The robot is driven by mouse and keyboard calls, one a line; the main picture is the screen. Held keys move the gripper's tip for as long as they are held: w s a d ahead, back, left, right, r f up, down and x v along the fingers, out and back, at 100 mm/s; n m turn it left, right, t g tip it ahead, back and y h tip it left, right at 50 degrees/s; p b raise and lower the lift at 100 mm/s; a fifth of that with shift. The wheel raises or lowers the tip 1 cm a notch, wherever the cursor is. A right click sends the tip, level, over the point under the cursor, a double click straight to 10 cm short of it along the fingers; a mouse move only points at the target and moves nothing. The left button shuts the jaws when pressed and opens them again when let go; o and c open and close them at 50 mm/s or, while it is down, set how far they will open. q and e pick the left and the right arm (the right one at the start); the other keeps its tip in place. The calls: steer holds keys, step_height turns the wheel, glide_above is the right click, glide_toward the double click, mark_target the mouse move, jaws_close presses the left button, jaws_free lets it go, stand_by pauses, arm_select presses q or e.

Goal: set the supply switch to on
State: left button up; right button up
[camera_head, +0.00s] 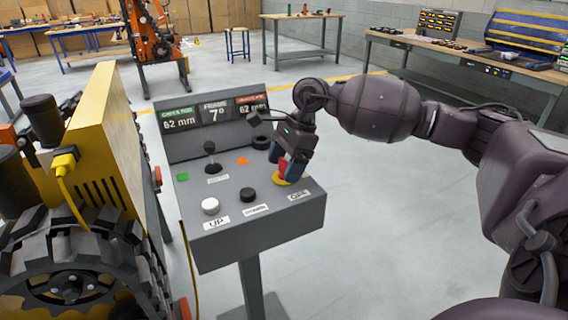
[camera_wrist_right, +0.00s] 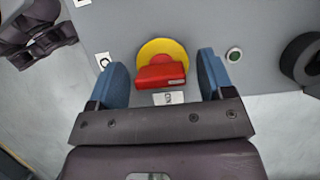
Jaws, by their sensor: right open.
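The supply switch shows in the right wrist view as a red handle (camera_wrist_right: 162,76) on a round yellow plate (camera_wrist_right: 160,48). In the head view its yellow plate (camera_head: 281,181) sits at the right front of the grey console (camera_head: 262,222), largely covered by my gripper. My right gripper (camera_head: 289,170) is open, pointing down over the switch. In the wrist view its blue fingers (camera_wrist_right: 162,64) stand on either side of the red handle, with gaps; whether they touch it lower down cannot be told. My left gripper is not in view.
The console also has a white button (camera_head: 210,205), a black button (camera_head: 248,194), a joystick (camera_head: 210,150) and a display panel (camera_head: 214,115). A workbench (camera_head: 470,62) stands at the back right. Open floor lies right of the console.

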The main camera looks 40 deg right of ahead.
steer(key=c, duration=0.9)
